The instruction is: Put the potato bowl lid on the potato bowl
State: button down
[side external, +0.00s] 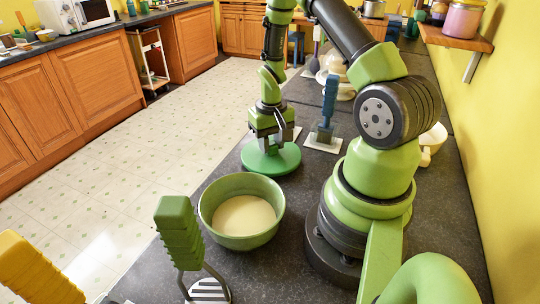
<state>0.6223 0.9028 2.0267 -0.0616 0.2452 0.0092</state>
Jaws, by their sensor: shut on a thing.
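The potato bowl (212,222) is a green, round, open bowl on the dark counter, with a pale, creamy content inside. The potato bowl lid (258,163) is a flat green disc beyond the bowl, slightly right of it in the side external view. My gripper (266,138) points down over the lid and is shut on its top part. The fingers hide most of what they hold. I cannot tell whether the lid rests on the counter or is just above it. The lid and the bowl are apart.
A potato masher with a green ribbed handle (178,230) stands left of the bowl, near the camera. A yellow handle (32,270) is at the lower left. A blue-handled tool (328,100) stands on a white plate right of my gripper. A yellow wall is at right.

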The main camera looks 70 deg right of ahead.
jog(key=shift+r, duration=1.7)
jog(key=shift+r, duration=0.15)
jog(key=shift+r, duration=3.3)
jog(key=s+a+f+n, duration=0.1)
jog(key=a, duration=0.9)
jog(key=s+a+f+n, duration=0.1)
jog(key=s+a+n, duration=0.1)
jog(key=a, duration=0.8)
jog(key=shift+a+f, duration=0.15)
jog(key=shift+f, duration=0.2)
jog(key=shift+f, duration=0.1)
jog(key=shift+f, duration=0.3)
jog(key=shift+f, duration=0.6)
